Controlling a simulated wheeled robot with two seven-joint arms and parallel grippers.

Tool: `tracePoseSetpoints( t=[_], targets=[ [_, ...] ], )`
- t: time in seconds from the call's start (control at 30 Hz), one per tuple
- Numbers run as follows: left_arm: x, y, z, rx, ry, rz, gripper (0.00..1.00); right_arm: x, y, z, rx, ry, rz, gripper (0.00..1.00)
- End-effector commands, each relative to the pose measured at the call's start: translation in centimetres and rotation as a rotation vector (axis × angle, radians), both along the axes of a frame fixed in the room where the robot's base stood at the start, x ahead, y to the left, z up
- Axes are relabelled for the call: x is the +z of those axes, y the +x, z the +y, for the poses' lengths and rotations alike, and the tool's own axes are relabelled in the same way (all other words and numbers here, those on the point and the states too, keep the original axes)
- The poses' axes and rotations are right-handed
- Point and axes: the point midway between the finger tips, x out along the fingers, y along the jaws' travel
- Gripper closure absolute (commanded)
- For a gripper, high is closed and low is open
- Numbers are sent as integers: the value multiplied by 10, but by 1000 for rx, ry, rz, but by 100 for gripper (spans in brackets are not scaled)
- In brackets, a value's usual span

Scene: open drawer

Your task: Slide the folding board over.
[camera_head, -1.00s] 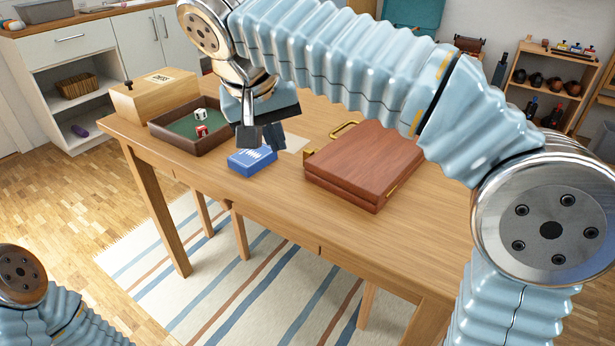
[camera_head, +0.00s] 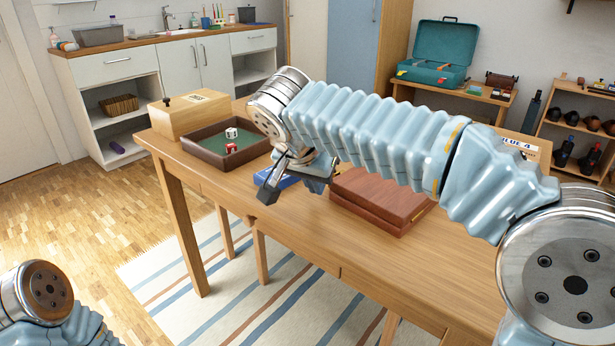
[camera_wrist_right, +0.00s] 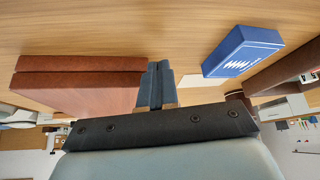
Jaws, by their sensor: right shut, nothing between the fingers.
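The folding board (camera_head: 378,203) is a closed reddish-brown wooden case lying flat on the table, partly covered by my right arm in the head view. It also fills the left of the right wrist view (camera_wrist_right: 75,88). My right gripper (camera_head: 269,191) is shut and empty, low near the table at the board's left side. In the right wrist view its fingers (camera_wrist_right: 157,70) stand beside the board's edge, between the board and a blue box; whether they touch the board I cannot tell. My left gripper is out of view.
The blue card box (camera_wrist_right: 243,50) lies close to the fingers; in the head view (camera_head: 285,179) my gripper partly hides it. A dice tray (camera_head: 215,157) and a wooden box (camera_head: 188,118) stand farther left on the table (camera_head: 300,235). The table's front strip is clear.

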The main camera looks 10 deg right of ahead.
Motion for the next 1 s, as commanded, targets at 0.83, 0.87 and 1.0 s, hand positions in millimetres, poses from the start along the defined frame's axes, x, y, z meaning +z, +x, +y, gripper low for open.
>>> tracePoseSetpoints(
  t=[0.83,0.87,1.0],
  targets=[
    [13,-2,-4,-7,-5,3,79,3,39,-30,-3,-1,2,100],
    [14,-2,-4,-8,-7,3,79,3,41,-32,-2,0,2,100],
    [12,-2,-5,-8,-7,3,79,1,41,-32,0,-1,1,100]
  ],
)
